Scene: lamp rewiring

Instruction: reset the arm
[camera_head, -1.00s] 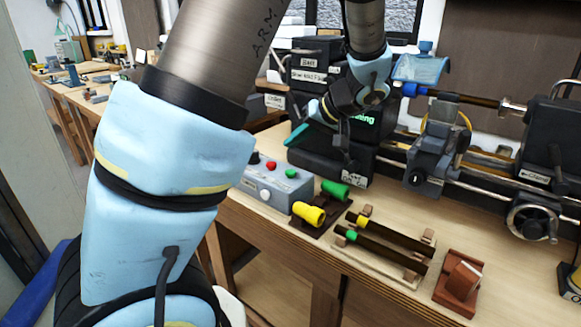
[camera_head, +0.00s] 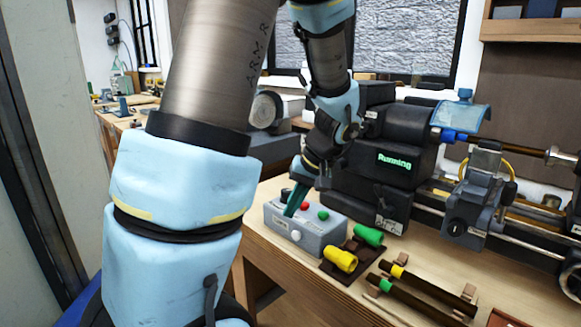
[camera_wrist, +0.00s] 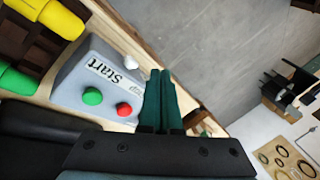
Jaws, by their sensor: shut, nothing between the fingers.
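My arm reaches from the left over the bench in the head view. My gripper (camera_head: 295,200) points down at the grey control box (camera_head: 318,240), in front of its left part as pictured. Its green fingers are pressed together with nothing between them. In the wrist view my gripper (camera_wrist: 160,85) shows its shut fingers beside the box (camera_wrist: 75,70), past the red button (camera_wrist: 124,109). The green button (camera_wrist: 92,96) and a white knob (camera_wrist: 131,62) also show there. I cannot tell whether the fingertips touch the box.
A lathe (camera_head: 375,150) with a lit "Running" display stands behind the box. A yellow piece (camera_head: 340,260) and a green piece (camera_head: 369,235) sit to the right on a dark holder. Dark rods (camera_head: 425,295) lie nearer the front. Floor shows beyond the bench edge in the wrist view.

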